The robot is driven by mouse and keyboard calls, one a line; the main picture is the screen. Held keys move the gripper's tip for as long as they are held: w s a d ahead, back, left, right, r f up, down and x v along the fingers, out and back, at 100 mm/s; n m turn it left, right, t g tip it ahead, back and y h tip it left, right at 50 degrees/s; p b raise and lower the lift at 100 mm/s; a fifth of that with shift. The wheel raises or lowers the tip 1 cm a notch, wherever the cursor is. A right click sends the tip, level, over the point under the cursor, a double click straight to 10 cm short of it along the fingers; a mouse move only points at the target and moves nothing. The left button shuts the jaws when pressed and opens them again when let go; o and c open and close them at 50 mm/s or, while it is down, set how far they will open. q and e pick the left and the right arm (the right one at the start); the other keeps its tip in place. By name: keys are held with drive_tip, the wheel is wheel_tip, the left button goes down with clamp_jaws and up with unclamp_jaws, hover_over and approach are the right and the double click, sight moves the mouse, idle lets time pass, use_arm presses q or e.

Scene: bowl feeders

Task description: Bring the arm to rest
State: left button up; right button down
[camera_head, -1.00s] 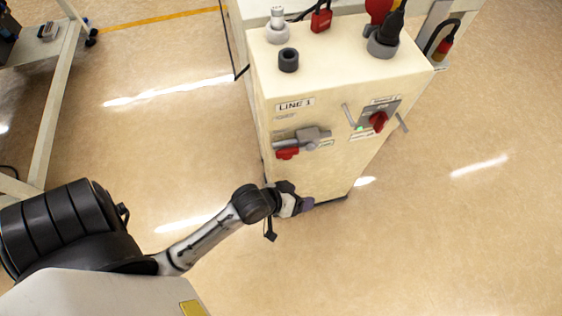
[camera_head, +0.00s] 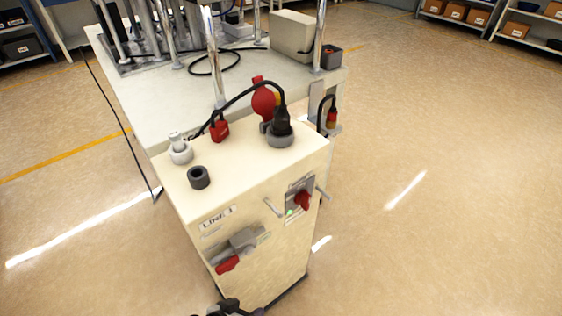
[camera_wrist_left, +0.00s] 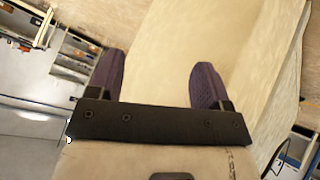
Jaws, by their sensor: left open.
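My left gripper (camera_head: 236,308) shows only in part at the bottom edge of the head view, low in front of the cream LINE 1 cabinet (camera_head: 258,268). The rest of that arm is out of frame. In the left wrist view its two purple ribbed fingers stand apart, with nothing between them (camera_wrist_left: 157,78). A cream surface (camera_wrist_left: 195,40) fills the background beyond the fingers. Whether the gripper touches the cabinet cannot be told. My right gripper is not in view.
The cabinet front carries a grey handle with a red end (camera_head: 236,250) and a red rotary switch (camera_head: 302,200). Its top has a black plug (camera_head: 281,125) and a red padlock (camera_head: 219,131). A machine table (camera_head: 150,100) stands behind. Floor (camera_head: 430,230) at right is clear.

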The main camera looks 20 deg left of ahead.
use_arm(q)
drive_tip(key=s+a+r+m+g+y+p, duration=0.15)
drive_tip(key=s+r+p, duration=0.25)
drive_tip(key=r+p, duration=0.9)
drive_tip(key=s+r+m+g+p, duration=0.15)
drive_tip(key=s+r+p, duration=0.25)
drive_tip(key=r+p, duration=0.8)
drive_tip(key=s+a+r+m+g+y+p, duration=0.15)
drive_tip(key=s+r+p, duration=0.25)
drive_tip(key=r+p, duration=0.9)
wheel_tip(320, 180, up, 35)
drive_tip(key=p, duration=3.5)
drive_tip(key=shift+w+n+h+p, duration=0.25)
drive_tip(key=shift+n+h+p, duration=0.05)
drive_tip(key=shift+n+p, duration=0.05)
drive_tip(key=shift+r, duration=0.1)
